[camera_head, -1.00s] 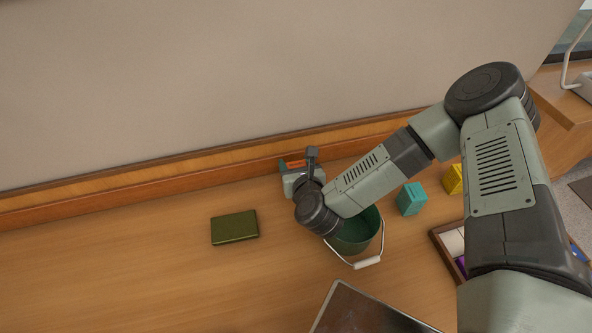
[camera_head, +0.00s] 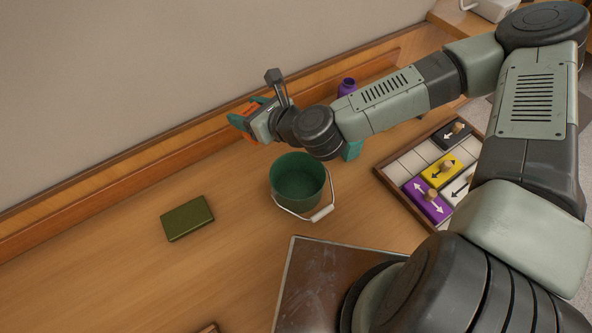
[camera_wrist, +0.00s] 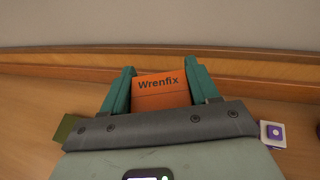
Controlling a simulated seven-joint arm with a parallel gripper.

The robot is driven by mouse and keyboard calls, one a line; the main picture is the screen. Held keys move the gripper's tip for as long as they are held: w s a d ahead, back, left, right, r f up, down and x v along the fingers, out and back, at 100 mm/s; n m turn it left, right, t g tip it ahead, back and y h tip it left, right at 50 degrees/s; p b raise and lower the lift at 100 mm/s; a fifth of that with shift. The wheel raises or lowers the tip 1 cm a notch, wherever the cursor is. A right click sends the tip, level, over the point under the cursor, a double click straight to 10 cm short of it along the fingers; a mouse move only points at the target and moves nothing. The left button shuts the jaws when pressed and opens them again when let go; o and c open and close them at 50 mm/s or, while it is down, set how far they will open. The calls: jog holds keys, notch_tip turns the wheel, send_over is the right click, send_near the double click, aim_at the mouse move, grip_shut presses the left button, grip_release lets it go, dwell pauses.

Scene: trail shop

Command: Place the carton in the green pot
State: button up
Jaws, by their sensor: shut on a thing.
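An orange carton (camera_wrist: 160,92) labelled "Wrenfix" sits between the two teal fingers of my gripper (camera_wrist: 160,88) in the wrist view. In the head view, my gripper (camera_head: 249,120) is shut on the carton, above the back part of the counter near the wooden back edge. The carton shows there only as a small orange patch. The green pot (camera_head: 297,180) stands upright on the counter, in front and to the right of my gripper. Its inside looks empty, and its white-gripped handle hangs down at its front right.
A dark green box (camera_head: 187,218) lies left of the pot. A tray (camera_head: 390,183) with coloured sliding pieces lies to the right. A teal block (camera_head: 352,150) and a purple bottle (camera_head: 346,86) are partly behind my arm. A dark framed panel (camera_head: 310,285) lies in front.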

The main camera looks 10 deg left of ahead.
jog(key=s+d+r+n+g+y, duration=0.1)
jog(key=s+d+r+n+g, duration=0.25)
jog(key=d, duration=0.25)
jog(key=s+d+r+n+g+y, duration=0.1)
jog(key=s+d+r+n+g, duration=0.2)
jog(key=d, duration=0.4)
notch_tip(320, 180, down, 9)
jog(key=shift+w, duration=0.4)
jog(key=shift+f+m, duration=0.2)
jog(key=shift+m, duration=0.05)
jog(key=o, duration=1.1)
jog(key=shift+r, duration=0.1)
jog(key=v, duration=1.2)
jog(key=shift+w+a+r, duration=0.1)
jog(key=shift+r, duration=0.1)
